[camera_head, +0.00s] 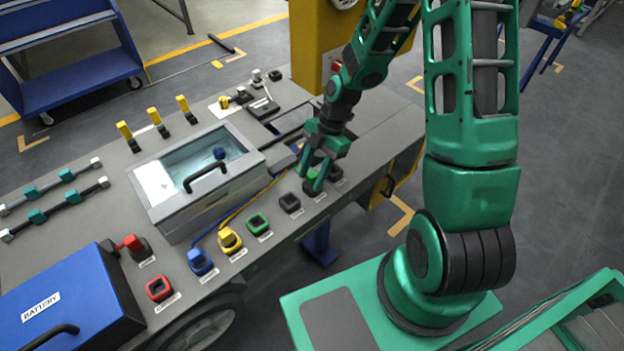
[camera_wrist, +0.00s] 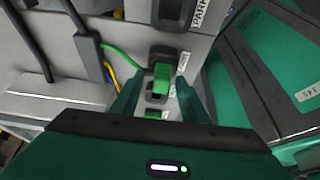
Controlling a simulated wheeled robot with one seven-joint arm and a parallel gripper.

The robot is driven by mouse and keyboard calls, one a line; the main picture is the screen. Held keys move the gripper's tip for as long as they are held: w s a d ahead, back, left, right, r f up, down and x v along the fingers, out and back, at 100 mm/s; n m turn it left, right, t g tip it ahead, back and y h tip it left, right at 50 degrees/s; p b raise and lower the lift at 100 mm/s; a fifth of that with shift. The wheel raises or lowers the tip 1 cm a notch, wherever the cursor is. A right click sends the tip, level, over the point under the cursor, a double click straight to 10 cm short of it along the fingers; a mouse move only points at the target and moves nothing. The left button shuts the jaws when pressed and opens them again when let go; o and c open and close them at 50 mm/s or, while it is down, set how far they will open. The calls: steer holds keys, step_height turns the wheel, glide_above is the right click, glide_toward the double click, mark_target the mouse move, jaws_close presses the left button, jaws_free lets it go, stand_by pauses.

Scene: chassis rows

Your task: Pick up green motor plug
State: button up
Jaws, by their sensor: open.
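The green motor plug (camera_wrist: 161,76) stands in a dark holder on the grey chassis top, with a green cable (camera_wrist: 122,56) running to it from the left in the wrist view. In the head view only a little of the plug (camera_head: 312,175) shows between my fingers. My gripper (camera_wrist: 160,92) is open, with one finger on each side of the plug's near end. I cannot tell whether either finger touches it. In the head view my gripper (camera_head: 312,180) points down at the chassis's right part. A green-rimmed socket (camera_head: 258,223) lies left of it.
A dark socket (camera_head: 290,203) is close to my gripper. Yellow (camera_head: 229,240) and blue (camera_head: 200,262) plugs stand further left. A glass-lidded box (camera_head: 173,215) with a black handle and a blue battery (camera_head: 65,310) stand on the chassis. A yellow post (camera_head: 312,50) rises behind.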

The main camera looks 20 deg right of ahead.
jaws_close()
stand_by(0.3)
